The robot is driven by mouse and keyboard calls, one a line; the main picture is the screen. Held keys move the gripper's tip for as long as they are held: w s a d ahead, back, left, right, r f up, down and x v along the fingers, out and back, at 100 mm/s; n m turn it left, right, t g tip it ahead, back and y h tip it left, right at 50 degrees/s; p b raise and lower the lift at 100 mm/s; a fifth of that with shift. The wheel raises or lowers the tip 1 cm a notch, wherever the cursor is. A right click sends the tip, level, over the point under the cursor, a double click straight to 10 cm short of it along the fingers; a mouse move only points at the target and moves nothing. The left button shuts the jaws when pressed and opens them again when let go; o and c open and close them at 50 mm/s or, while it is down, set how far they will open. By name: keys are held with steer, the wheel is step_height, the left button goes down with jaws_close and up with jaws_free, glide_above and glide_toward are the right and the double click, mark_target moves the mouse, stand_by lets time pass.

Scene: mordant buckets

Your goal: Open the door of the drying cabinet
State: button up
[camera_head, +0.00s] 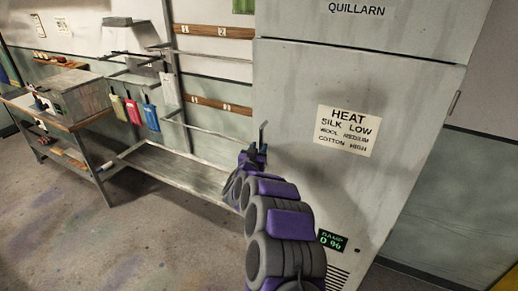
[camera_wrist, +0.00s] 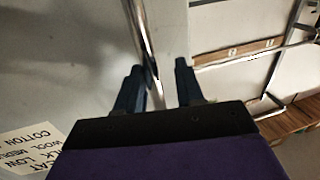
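The drying cabinet (camera_head: 300,90) is a tall pale grey unit on the right of the head view, with a heat label (camera_head: 347,130) on its front door. The door looks closed. Its metal bar handle (camera_head: 263,130) is near the door's left edge, partly hidden by my gripper. My gripper (camera_head: 254,150) is at that edge. In the wrist view the handle (camera_wrist: 147,45) runs down between the two dark fingers (camera_wrist: 160,85) of my gripper. The fingers are apart, and the handle's lower end is hidden behind them. I cannot tell whether either finger touches it.
A metal rack (camera_head: 180,170) with rails stands left of the cabinet. Red, yellow and blue pouches (camera_head: 133,110) hang beside a wooden workbench (camera_head: 72,122) holding a grey box. The floor (camera_head: 140,240) in front is clear. A small display (camera_head: 332,240) sits low on the cabinet.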

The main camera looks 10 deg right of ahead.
steer(key=shift+w+d, duration=0.35)
steer(key=shift+d, duration=0.45)
steer(key=shift+c, duration=0.4)
steer(key=shift+a, duration=0.35)
steer(key=c, duration=0.5)
steer(key=shift+d, duration=0.1)
jaws_close()
